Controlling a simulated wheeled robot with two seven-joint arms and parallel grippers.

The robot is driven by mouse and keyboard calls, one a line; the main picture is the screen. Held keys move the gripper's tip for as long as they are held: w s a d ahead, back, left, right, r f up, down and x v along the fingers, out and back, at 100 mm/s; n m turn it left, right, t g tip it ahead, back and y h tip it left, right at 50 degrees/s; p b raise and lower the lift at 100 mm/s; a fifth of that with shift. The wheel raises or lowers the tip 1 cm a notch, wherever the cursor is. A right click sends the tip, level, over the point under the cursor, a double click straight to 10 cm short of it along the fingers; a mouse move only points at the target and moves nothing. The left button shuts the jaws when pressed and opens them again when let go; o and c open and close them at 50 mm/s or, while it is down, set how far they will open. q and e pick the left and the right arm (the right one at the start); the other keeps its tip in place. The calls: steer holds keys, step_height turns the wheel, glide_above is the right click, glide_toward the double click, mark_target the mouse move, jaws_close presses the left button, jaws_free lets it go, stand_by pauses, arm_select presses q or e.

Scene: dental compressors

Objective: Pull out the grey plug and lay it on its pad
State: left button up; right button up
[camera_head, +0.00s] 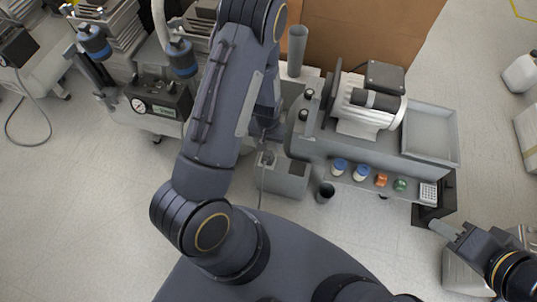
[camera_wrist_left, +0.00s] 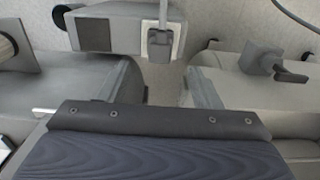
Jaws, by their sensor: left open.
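The grey plug (camera_head: 267,158) with its thin cord sits at the left end of a grey box (camera_head: 286,181) in the head view. In the left wrist view the plug (camera_wrist_left: 160,43) is at the side of the box (camera_wrist_left: 100,31), its cord running up out of frame. My left gripper (camera_wrist_left: 165,88) is open and empty, its fingers apart, with the plug ahead of the gap between them. In the head view my arm partly hides that gripper. A dark square (camera_head: 298,169) lies on the box; I cannot tell whether it is the pad. My right gripper (camera_head: 443,229) is at the lower right, its jaws unclear.
A compressor with a white motor (camera_head: 368,103) stands beside the box, with a grey tray (camera_head: 431,134) to its right. Several small coloured caps (camera_head: 381,180) line its front ledge. A dark cup (camera_head: 325,191) stands right of the box. A gauge unit (camera_head: 160,103) is at the left.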

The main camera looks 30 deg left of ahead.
mark_target(268, 153)
arm_select(q)
step_height(268, 153, down, 9)
steer(key=b, duration=0.7)
steer(key=shift+c, duration=0.2)
stand_by(0.9)
steer(key=c, duration=1.2)
steer(key=shift+r+p, duration=2.25)
steer(key=shift+r, duration=0.8)
jaws_close()
